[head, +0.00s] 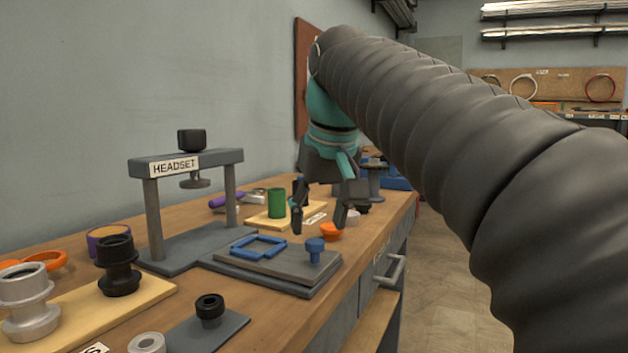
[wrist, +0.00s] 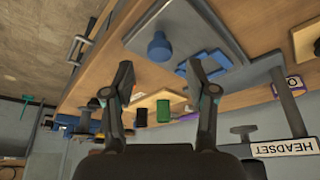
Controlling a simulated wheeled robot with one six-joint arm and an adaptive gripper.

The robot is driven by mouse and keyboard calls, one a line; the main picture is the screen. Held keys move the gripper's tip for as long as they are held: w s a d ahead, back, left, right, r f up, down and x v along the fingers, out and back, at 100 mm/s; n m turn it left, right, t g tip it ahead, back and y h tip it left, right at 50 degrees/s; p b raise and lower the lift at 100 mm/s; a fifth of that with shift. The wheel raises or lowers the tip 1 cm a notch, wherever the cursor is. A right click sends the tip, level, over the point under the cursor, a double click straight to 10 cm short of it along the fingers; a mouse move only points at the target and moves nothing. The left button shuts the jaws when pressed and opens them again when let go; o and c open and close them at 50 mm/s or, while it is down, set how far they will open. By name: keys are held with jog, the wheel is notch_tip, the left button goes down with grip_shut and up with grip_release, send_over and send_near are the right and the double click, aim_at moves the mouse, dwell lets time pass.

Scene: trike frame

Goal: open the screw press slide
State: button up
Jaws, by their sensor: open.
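The screw press (head: 185,160), labelled HEADSET, stands on the bench with a black knob on top of its screw. Its grey slide plate (head: 285,262) lies low at the front right of its base. A blue knob (head: 315,247) stands upright on the plate's right end, and a blue square frame (head: 258,246) lies on its left part. My gripper (head: 319,222) is open and empty, fingers pointing down, near the blue knob and apart from it. In the wrist view the blue knob (wrist: 159,47) appears beyond the open fingers (wrist: 160,80), with the slide plate (wrist: 185,20) around it.
A green cup (head: 277,203) and an orange part (head: 330,231) are behind the slide. Black and silver headset parts stand on a wooden board (head: 100,310) at front left. A drawer handle (head: 393,273) sticks out of the bench's right side. Open floor lies to the right.

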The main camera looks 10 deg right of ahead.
jog(key=v, duration=0.8)
jog(key=shift+r, duration=0.25)
jog(key=shift+s, duration=0.1)
jog(key=s+d+f, duration=0.2)
jog(key=s+f, duration=0.2)
jog(key=f, duration=0.8)
jog(key=s+d+f+m, duration=0.1)
jog(key=s+f, duration=0.4)
jog(key=f, duration=0.7)
jog(key=s+d+f+t, duration=0.1)
jog(key=s+d+f, duration=0.2)
jog(key=f, duration=1)
jog(key=shift+s+d+m+h, duration=0.2)
jog(key=shift+s+m+h, duration=0.15)
jog(key=shift+s, duration=0.6)
